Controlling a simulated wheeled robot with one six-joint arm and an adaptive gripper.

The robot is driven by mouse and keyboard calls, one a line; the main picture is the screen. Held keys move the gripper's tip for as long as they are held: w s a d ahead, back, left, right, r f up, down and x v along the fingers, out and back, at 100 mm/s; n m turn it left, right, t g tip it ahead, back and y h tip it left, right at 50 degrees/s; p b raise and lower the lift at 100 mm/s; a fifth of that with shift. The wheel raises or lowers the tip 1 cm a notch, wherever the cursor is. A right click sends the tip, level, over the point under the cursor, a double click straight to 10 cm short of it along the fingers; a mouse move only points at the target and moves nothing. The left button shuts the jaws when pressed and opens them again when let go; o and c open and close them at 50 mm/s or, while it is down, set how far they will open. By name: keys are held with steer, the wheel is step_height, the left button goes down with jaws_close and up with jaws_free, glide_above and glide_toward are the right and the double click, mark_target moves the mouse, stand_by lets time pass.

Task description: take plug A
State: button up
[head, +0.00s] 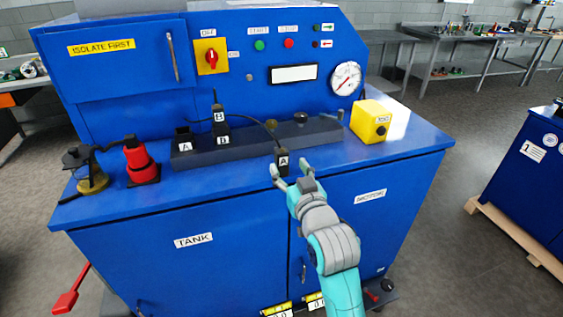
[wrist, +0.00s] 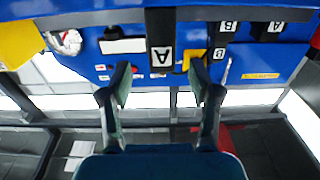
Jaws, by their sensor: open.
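Plug A (head: 283,161) is a small black block with a white A label on the blue bench top, near its front edge. A thin black cable runs back from it. It also shows upright and large in the wrist view (wrist: 160,40), beyond and roughly midway between my fingertips. My gripper (head: 291,173) is open and empty, just in front of the plug. In the wrist view, my gripper (wrist: 160,74) has both fingers apart, with no plug visibly between them. Whether a finger touches it I cannot tell.
A dark strip (head: 250,150) behind holds socket A (head: 184,146) and plug B (head: 219,115) above a B label. A yellow box (head: 371,121) stands right; a red-and-black part (head: 139,160) and a brass-based part (head: 92,182) stand left. The bench front around the plug is clear.

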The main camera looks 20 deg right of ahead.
mark_target(284, 160)
steer(key=shift+w+a, duration=0.1)
steer(key=shift+w, duration=2.85)
jaws_close()
